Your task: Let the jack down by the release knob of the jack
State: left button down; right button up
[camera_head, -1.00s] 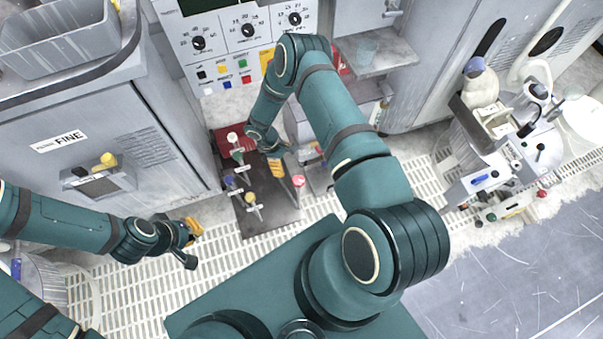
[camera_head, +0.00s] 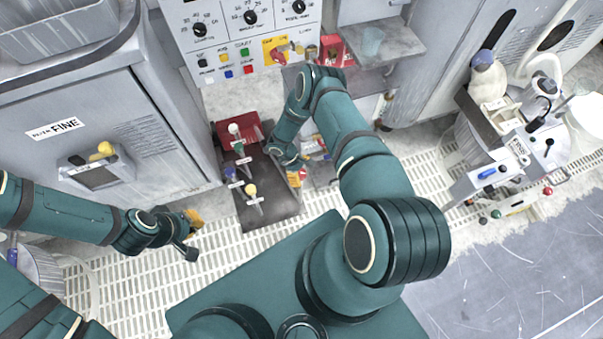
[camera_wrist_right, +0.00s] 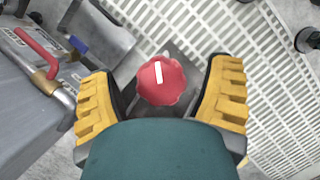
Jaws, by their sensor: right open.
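The red release knob (camera_wrist_right: 163,82) of the jack shows in the right wrist view, round with a white bar mark on top. My right gripper (camera_wrist_right: 161,92) is open, with one yellow-padded finger on each side of the knob and a gap to each. The knob's depth relative to the fingertips is hard to judge. In the head view my right gripper (camera_head: 295,178) is low beside the dark panel, mostly hidden by its own wrist; the knob cannot be made out there. My left gripper (camera_head: 189,232) hangs over the floor grating at the left; its jaw opening is unclear.
A dark panel (camera_head: 268,212) with several tagged coloured knobs lies left of my right gripper. The grey FINE cabinet (camera_head: 95,95) stands at left, the control panel (camera_head: 250,45) behind. Floor grating (camera_head: 130,290) is open in front.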

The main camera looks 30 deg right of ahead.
jog(key=shift+f, duration=0.15)
jog(key=c, duration=1.2)
jog(key=m+y, duration=0.1)
jog(key=m, duration=0.2)
jog(key=m+g+y, duration=0.1)
jog(key=m, duration=0.1)
jog(key=shift+s+m, duration=0.1)
jog(key=shift+m, duration=0.3)
jog(key=shift+a+m+y, duration=0.15)
jog(key=shift+m+y, duration=0.75)
jog(key=shift+m, duration=1.3)
